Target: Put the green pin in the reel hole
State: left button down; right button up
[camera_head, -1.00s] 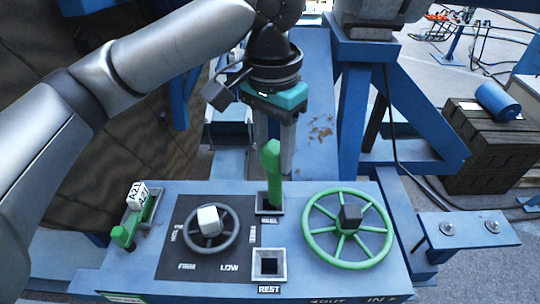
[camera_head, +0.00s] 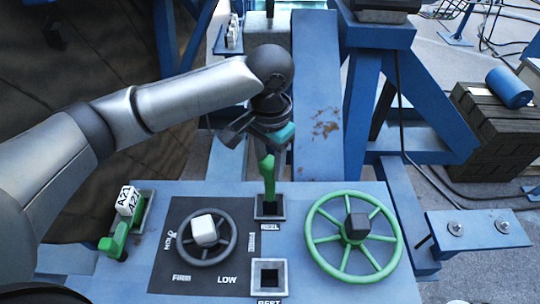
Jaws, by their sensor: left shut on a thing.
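The green pin (camera_head: 267,178) stands nearly upright at the square hole marked REEL (camera_head: 258,210), at the back middle of the blue panel. Its lower end is at the hole's dark opening; I cannot tell how deep it sits. My left gripper (camera_head: 270,157) comes down from above and is shut on the upper part of the pin. The fingertips are partly hidden behind the pin and wrist. The square hole marked REST (camera_head: 269,291), in front, is empty. My right gripper is not in view.
A green spoked wheel (camera_head: 312,228) stands right of the holes. A dark dial with a white knob (camera_head: 204,230) is on the left. A green lever (camera_head: 116,242) and a white A21 tag (camera_head: 128,202) are at the far left. A blue frame rises behind.

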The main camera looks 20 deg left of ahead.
aim_at(270, 197)
pick_arm(q)
jog(key=shift+f, duration=2.3)
notch_tip(270, 197, down, 2)
jog(key=b, duration=0.2)
jog(key=shift+f+b, duration=0.2)
jog(key=shift+b, duration=0.15)
jog(key=f+b, duration=0.2)
jog(key=shift+b, duration=0.35)
jog(key=shift+f, duration=1.65)
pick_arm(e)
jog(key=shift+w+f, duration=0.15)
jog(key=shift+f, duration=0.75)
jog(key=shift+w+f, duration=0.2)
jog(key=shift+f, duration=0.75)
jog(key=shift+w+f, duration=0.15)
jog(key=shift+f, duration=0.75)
pick_arm(q)
jog(key=shift+p, duration=0.65)
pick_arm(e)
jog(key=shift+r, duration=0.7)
